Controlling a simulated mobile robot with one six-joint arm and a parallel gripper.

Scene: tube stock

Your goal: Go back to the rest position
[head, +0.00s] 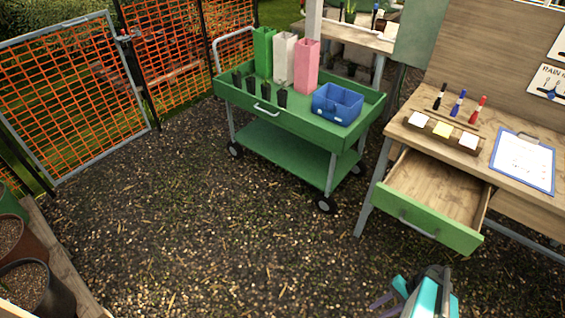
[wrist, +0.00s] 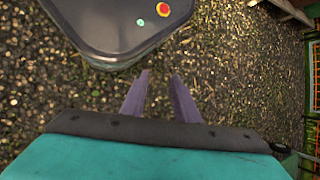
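My gripper (head: 386,296) shows at the bottom right of the head view, low over the gravel and in front of the open drawer (head: 432,197). In the wrist view my gripper (wrist: 161,76) points its two purple fingers over bare ground. The fingertips are apart with only gravel between them, so it is open and empty. My own dark base with a red and yellow button fills the top left of the wrist view, close beyond the fingers.
A green cart (head: 283,153) carries tall boxes and a blue caddy (head: 337,104). A wooden desk (head: 489,141) with markers and a clipboard (head: 523,160) stands right. Pots (head: 28,290) stand at lower left, an orange mesh gate (head: 70,100) behind. The middle gravel is clear.

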